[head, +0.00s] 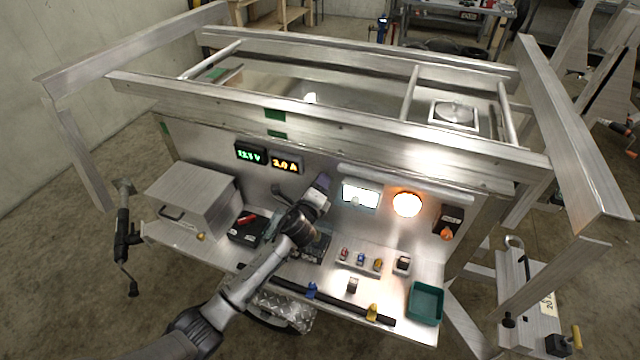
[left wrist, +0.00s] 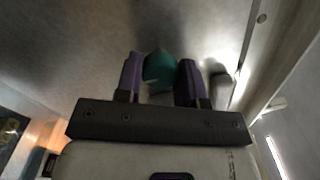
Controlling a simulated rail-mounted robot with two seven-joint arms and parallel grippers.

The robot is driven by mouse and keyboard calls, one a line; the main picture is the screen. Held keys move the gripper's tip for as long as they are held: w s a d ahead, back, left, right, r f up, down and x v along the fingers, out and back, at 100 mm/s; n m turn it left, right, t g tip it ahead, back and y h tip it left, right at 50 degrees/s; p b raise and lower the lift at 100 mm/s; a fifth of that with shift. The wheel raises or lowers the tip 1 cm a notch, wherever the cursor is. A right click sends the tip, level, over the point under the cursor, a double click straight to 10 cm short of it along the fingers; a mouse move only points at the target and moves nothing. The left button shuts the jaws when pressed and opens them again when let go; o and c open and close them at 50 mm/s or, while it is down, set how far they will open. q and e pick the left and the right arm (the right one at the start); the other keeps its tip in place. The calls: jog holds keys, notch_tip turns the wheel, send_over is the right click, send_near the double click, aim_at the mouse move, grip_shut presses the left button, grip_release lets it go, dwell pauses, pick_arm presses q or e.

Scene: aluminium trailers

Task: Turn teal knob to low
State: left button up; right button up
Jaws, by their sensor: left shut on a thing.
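The teal knob (left wrist: 160,70) sits between the two purple fingers of my left gripper (left wrist: 160,82) in the left wrist view. The fingers are shut on it, one on each side. It is against a grey metal surface, and its pointer or marks cannot be made out. In the head view my left gripper (head: 322,184) reaches the upright aluminium panel (head: 225,138), just right of the displays. The gripper hides the knob there. My right gripper is not in view.
A green display (head: 250,153) and an amber display (head: 287,163) glow left of the gripper. A lit white panel (head: 360,195) and a round orange lamp (head: 407,204) are to its right. The shelf below holds a metal box (head: 190,195), small parts and a teal tray (head: 426,300).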

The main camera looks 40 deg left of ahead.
pick_arm(q)
jog(key=shift+s+a+n+p, duration=0.1)
jog(key=shift+n+p, duration=2.35)
jog(key=shift+n, duration=6.25)
jog(key=shift+a+n+p, duration=0.1)
jog(key=shift+n+p, duration=2.3)
jog(key=shift+n, duration=6.6)
jog(key=o, duration=0.9)
